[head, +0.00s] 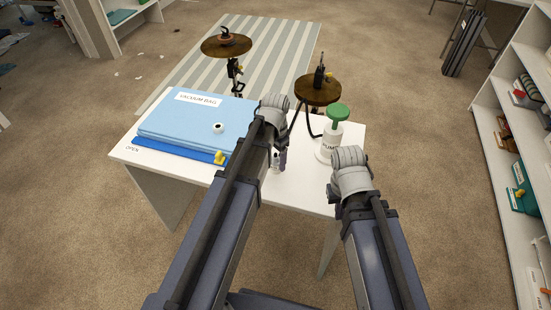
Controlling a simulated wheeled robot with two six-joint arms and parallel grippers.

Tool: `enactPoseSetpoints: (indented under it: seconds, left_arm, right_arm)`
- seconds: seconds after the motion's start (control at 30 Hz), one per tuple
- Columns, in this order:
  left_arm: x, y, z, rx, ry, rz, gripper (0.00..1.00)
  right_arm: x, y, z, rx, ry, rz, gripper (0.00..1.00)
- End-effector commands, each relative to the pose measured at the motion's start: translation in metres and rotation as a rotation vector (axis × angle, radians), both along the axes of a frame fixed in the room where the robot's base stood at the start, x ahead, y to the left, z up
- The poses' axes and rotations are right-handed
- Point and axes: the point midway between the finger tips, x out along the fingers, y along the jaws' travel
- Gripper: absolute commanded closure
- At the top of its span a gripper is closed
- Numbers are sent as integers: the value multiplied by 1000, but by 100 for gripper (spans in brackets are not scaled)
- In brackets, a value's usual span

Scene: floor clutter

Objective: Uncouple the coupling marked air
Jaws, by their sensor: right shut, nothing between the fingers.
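I cannot make out a coupling marked air; no such label is readable. A white pump (328,142) with a green knob stands on the right of the white table (300,190). A dark hose (310,122) runs near it. A light blue vacuum bag (195,122) lies on the left of the table, with a round white fitting on top. My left gripper (279,162) hangs over the table between bag and pump, partly hidden by its arm; its finger gap is unclear. My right gripper (335,200) is mostly hidden by its wrist at the table's front right and is shut and empty.
A striped rug (270,45) lies beyond. A white shelf (500,150) stands at right. Carpet around the table is mostly free.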

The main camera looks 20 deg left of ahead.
Motion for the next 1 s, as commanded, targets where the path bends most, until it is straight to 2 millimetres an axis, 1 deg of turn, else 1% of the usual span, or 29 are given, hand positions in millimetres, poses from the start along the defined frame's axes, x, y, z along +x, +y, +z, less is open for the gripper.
enactPoseSetpoints:
  seconds: [0.03,0.1,0.37,0.57,0.77,1.0]
  left_arm:
    - [0,0,0,0,0,0,24]
    - [0,0,0,0,0,0,17]
    - [0,0,0,0,0,0,17]
    - [0,0,9,0,0,0,17]
    - [0,0,30,0,0,0,17]
    - [0,0,63,0,0,0,17]
  right_arm:
    - [0,0,0,0,0,0,100]
    - [0,0,0,0,0,0,100]
    - [0,0,1,0,0,0,100]
    - [0,0,9,0,0,0,100]
    - [0,0,30,0,0,0,100]
    - [0,0,63,0,0,0,100]
